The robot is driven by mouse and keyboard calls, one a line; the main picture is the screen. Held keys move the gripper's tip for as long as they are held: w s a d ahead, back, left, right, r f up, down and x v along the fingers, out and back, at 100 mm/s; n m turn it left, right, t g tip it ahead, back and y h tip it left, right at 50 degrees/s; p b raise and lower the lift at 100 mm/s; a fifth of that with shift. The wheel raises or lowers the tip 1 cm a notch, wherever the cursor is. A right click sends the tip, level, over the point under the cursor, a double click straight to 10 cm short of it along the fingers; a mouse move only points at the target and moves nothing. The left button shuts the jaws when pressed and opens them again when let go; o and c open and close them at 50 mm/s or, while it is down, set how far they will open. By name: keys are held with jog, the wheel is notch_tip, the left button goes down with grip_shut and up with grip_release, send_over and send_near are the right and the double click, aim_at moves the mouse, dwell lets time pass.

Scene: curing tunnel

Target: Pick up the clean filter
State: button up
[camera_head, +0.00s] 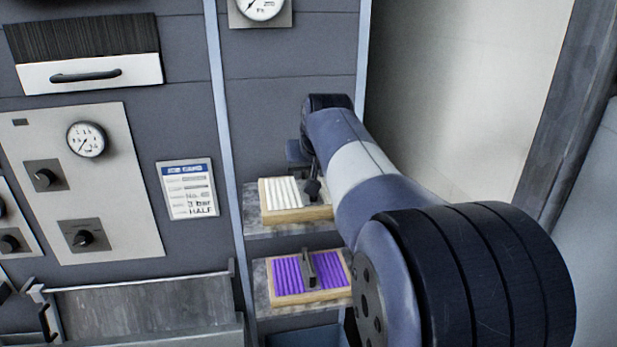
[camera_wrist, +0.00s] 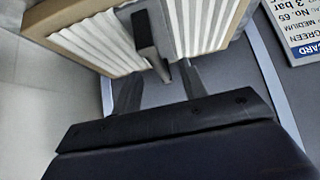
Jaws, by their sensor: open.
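The clean filter (camera_head: 282,195), with white pleats in a tan frame, sits on the upper shelf, partly hidden by my arm. Its dark handle (camera_wrist: 146,36) stands up from the pleats (camera_wrist: 198,22) in the wrist view. My gripper (camera_wrist: 160,80) is open and empty. Its two fingers are spread, and the near end of the handle shows between their tips in the picture. I cannot tell whether they touch it. In the head view my gripper (camera_head: 303,160) is just above the filter and mostly hidden by my arm.
A purple pleated filter (camera_head: 288,275) with a dark handle lies on the lower shelf (camera_head: 262,302), below the upper shelf (camera_head: 262,231). A blue bin (camera_head: 305,337) is beneath. A job card (camera_head: 187,188) hangs left of the shelves. A metal tray (camera_head: 140,305) is at lower left.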

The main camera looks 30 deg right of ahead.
jog(key=shift+w+d+f, duration=0.1)
jog(key=shift+w+f, duration=0.35)
jog(key=shift+f, duration=0.05)
grip_shut()
dwell(1.0)
jog(key=shift+r+p, duration=0.35)
jog(key=shift+r, duration=2.2)
jog(key=shift+r, duration=0.1)
jog(key=shift+r, duration=1.15)
